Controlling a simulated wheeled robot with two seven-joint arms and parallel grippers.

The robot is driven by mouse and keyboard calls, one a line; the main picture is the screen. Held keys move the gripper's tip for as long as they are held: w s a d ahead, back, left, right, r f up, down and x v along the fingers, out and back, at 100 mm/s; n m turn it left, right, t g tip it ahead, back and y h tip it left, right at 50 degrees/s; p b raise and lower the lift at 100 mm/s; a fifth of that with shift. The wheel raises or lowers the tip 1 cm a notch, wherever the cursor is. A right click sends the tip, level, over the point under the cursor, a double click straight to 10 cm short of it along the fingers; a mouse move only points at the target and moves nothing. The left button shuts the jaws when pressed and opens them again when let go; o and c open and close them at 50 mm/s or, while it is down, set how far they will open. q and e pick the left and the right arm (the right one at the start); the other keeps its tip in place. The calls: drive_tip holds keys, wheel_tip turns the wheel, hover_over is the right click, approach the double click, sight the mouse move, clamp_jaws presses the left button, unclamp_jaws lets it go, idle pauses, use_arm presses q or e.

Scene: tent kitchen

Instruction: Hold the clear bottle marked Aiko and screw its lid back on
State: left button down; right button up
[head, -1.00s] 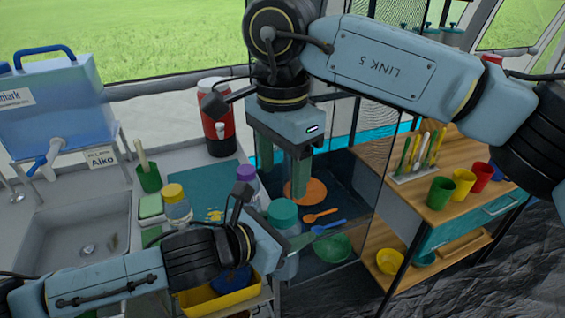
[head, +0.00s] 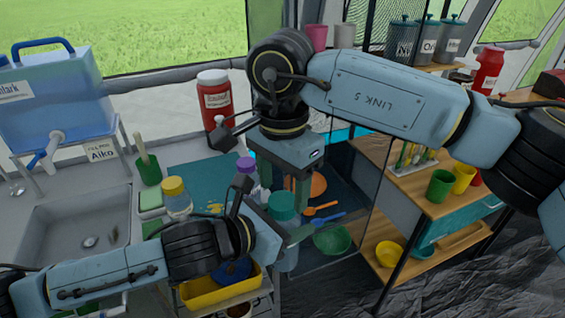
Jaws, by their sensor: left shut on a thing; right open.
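My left gripper (head: 289,238) is shut on a clear bottle (head: 287,261) with a teal lid (head: 283,204) at its top. The bottle is held roughly upright, low in the middle of the head view. No name can be read on it, and my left gripper hides part of its body. Whether the lid is threaded on or only resting cannot be told. My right gripper (head: 295,196) is open and points down just behind and beside the lid. The lid hides part of its fingers, so contact cannot be told.
A clear bottle with a yellow lid (head: 175,187) and one with a purple lid (head: 246,164) stand on the counter. A water tank (head: 55,95) has an Aiko tag (head: 102,153) below it. A yellow bin (head: 203,294) sits low in front. Cups (head: 440,186) stand on the right shelf.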

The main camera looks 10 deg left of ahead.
drive_tip(key=shift+f, duration=1.15)
drive_tip(key=c, duration=1)
drive_tip(key=m, duration=0.6)
drive_tip(key=o, duration=1.1)
drive_tip(key=shift+r, duration=0.15)
